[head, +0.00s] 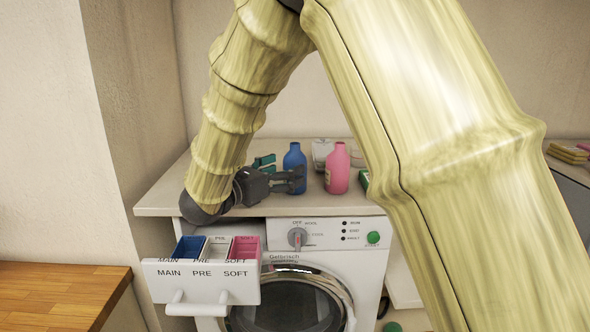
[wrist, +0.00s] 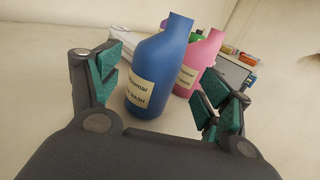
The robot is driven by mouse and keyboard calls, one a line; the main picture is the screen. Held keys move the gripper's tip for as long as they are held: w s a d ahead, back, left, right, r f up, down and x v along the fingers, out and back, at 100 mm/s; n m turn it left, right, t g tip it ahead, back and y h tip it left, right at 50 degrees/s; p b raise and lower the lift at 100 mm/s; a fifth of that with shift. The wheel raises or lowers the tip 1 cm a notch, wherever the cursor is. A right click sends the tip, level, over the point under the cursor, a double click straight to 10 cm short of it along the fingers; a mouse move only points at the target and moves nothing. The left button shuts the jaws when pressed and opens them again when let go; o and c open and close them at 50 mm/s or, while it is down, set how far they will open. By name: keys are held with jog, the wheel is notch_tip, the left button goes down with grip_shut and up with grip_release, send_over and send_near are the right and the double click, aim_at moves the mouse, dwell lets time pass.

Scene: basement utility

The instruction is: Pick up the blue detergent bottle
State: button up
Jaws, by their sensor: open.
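The blue detergent bottle (head: 294,166) stands upright on the counter above the washing machine. In the wrist view the blue bottle (wrist: 160,75) is straight ahead, between the two fingers and a little beyond them, with a pale label on its front. My gripper (head: 281,172) is beside the bottle in the head view, and one finger hides part of its lower body. In the wrist view my gripper (wrist: 160,98) is open, with green pads on its fingers and nothing held.
A pink bottle (head: 337,169) stands just right of the blue one, close to a finger in the wrist view (wrist: 205,55). A white container (head: 322,152) is behind. The open detergent drawer (head: 203,282) juts out below. A wooden surface (head: 60,292) is at left.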

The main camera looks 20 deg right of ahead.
aim_at(288, 156)
jog(key=shift+w+f+p+x, duration=0.15)
jog(key=shift+p+x, duration=0.3)
jog(key=shift+x, duration=0.75)
jog(key=shift+w+f+p+x, duration=0.1)
jog(key=shift+p+x, duration=0.3)
jog(key=shift+x, duration=0.75)
jog(key=shift+a, duration=0.1)
jog(key=c, duration=1.3)
jog(key=shift+o, duration=0.2)
jog(key=shift+r, duration=0.1)
jog(key=shift+r+b, duration=0.35)
jog(key=shift+r, duration=0.2)
notch_tip(288, 156, up, 2)
jog(key=shift+r+b, duration=0.15)
jog(key=shift+b, duration=0.4)
jog(key=r+b+v, duration=0.1)
jog(key=b+v, duration=0.2)
jog(key=v, duration=1.3)
jog(key=shift+w+a+r+b, duration=0.25)
jog(key=shift+w+r+b, duration=0.05)
jog(key=shift+w+b, duration=0.1)
